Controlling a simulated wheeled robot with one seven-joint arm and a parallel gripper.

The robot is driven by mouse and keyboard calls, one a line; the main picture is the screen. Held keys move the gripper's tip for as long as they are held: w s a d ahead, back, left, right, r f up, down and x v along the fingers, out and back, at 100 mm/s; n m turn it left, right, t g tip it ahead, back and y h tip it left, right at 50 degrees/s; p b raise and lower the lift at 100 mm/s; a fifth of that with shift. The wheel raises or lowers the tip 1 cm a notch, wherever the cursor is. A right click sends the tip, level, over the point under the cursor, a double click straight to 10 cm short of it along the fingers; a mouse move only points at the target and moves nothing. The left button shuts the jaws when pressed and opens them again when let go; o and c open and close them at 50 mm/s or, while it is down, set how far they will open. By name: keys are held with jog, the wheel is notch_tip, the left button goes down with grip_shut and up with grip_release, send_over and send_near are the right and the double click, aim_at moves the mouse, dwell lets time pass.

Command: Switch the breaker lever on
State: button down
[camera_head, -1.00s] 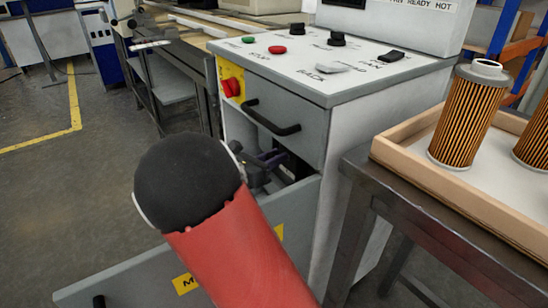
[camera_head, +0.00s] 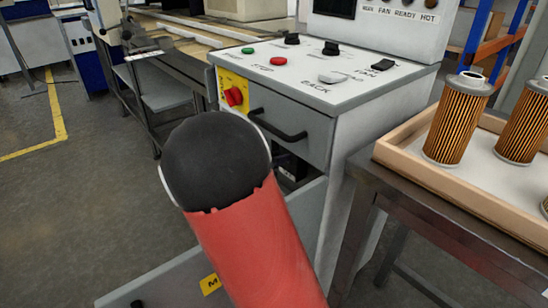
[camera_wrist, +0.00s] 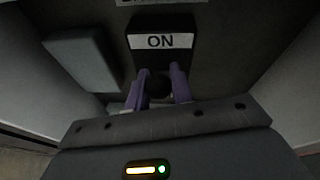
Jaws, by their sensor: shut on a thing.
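The breaker is a dark box with a white "ON" label (camera_wrist: 160,41) in the wrist view. The dark rounded end of the breaker lever (camera_wrist: 158,88) shows just below that label. My gripper (camera_wrist: 162,84) has its two purple fingers shut on the lever, one on each side. In the head view, part of the dark breaker (camera_head: 291,168) shows inside the open lower compartment of the machine. My own red and black arm hides the gripper and lever there. The lever's exact tilt is hard to tell.
The white machine (camera_head: 395,95) has buttons on top, a red knob (camera_head: 234,96) and a drawer handle (camera_head: 278,127) above the opening. Its panel door (camera_head: 160,285) hangs open low in front. A tray (camera_head: 480,195) with filter cartridges stands on a table at the right.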

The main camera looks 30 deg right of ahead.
jog(key=c, duration=1.3)
grip_release()
jog(key=shift+v, duration=3.85)
jog(key=shift+a, duration=0.1)
